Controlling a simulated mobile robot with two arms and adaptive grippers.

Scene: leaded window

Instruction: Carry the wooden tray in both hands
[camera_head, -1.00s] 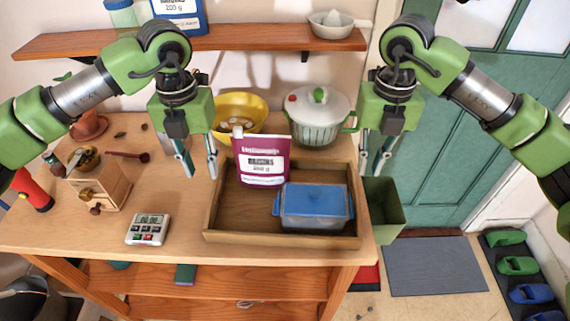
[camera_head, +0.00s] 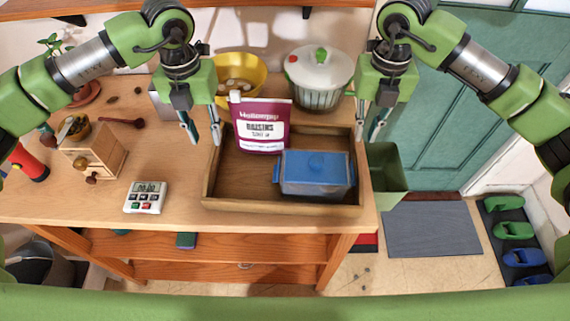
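The wooden tray (camera_head: 240,208) lies on the right end of the wooden table. A purple and white raisins pouch (camera_head: 262,127) stands upright in it, and a container with a blue lid (camera_head: 315,173) sits at its front right. My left gripper (camera_head: 204,134) is above the tray's left side, its two fingers apart with nothing between them. My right gripper (camera_head: 374,132) is at the tray's right side, fingers apart and empty. I cannot tell whether either gripper touches the tray's walls.
A yellow bowl (camera_head: 240,77) and a white lidded pot (camera_head: 319,80) stand behind the tray. A kitchen timer (camera_head: 145,197) and a wooden grinder (camera_head: 95,158) are to the left. A green bin (camera_head: 386,170) stands right of the table, near a grey mat (camera_head: 432,229).

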